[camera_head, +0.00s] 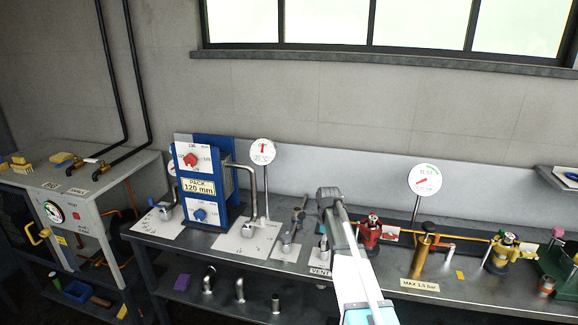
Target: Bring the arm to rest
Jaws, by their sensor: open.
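My arm (355,255) rises from the bottom edge, right of the middle, as a pale link with a light blue part low down. It leads up to a grey, rounded joint at its far end, in front of the long bench. My gripper cannot be made out; the arm's own links may hide it. No held object shows.
The metal bench (445,291) runs along the wall. A grey cabinet (92,212) stands left.

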